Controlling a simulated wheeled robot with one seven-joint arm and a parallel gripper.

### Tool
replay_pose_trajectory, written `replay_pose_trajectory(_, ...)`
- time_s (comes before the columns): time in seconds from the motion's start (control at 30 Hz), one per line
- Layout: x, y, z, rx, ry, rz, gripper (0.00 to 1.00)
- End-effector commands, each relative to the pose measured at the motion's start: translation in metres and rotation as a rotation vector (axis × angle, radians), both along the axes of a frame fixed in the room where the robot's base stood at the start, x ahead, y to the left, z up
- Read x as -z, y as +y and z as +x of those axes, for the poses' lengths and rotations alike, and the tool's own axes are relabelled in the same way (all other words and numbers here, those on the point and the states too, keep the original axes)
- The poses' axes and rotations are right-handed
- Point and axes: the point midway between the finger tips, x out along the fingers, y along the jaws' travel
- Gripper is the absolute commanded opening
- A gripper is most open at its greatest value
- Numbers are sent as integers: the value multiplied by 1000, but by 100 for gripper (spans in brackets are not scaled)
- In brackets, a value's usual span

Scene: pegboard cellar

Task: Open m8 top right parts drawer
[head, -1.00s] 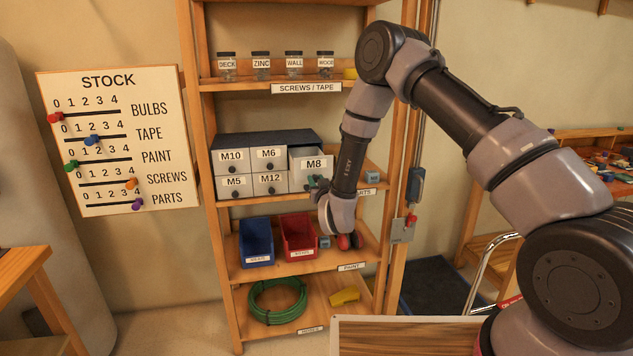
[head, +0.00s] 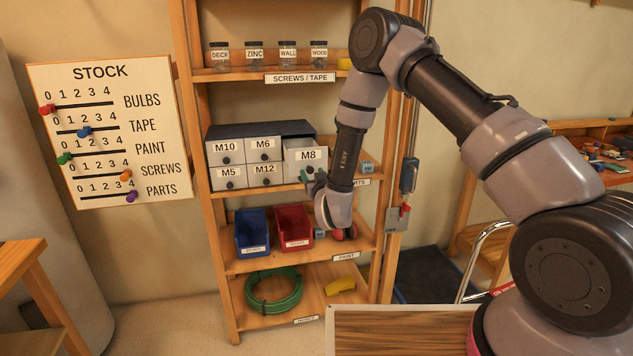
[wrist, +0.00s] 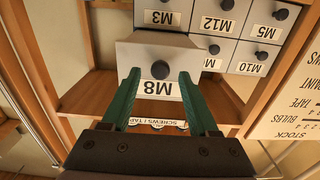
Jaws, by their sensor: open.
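The M8 drawer (head: 300,149) is the top right one in the parts cabinet (head: 270,130). It stands pulled out, its front well ahead of the M6 and M10 fronts. In the wrist view, which is upside down, the M8 drawer (wrist: 135,55) juts toward me with its dark knob (wrist: 160,70) beside the label. My gripper (wrist: 160,78) is open. Its green fingers stand either side of the knob, with a visible gap on both sides. In the head view my gripper (head: 311,178) is at the lower front of the drawer, and my wrist hides part of the cabinet.
The M6 (head: 263,150), M10 (head: 226,152), M5 (head: 230,178) and M12 (head: 266,174) drawers are shut. Blue (head: 251,225) and red (head: 291,220) bins stand on the shelf below. A shelf post is close right of my wrist. Free floor lies left of the rack.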

Motion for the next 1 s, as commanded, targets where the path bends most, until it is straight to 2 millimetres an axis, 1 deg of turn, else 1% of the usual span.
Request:
replay_pose_trajectory(0.03,0,-3,-10,-1,3,-3,60)
replay_pose_trajectory(0.2,1,-12,-45,-3,4,-2,60)
replay_pose_trajectory(0.3,0,-17,-62,-2,3,-2,60)
replay_pose_trajectory(0.43,0,-22,-78,-2,2,-2,60)
replay_pose_trajectory(0.6,0,-24,-86,-1,0,-1,60)
replay_pose_trajectory(0.87,0,-25,-86,0,0,0,60)
replay_pose_trajectory(0.97,-7,-29,-81,12,7,13,60)
replay_pose_trajectory(1.0,-15,-32,-76,24,13,24,60)
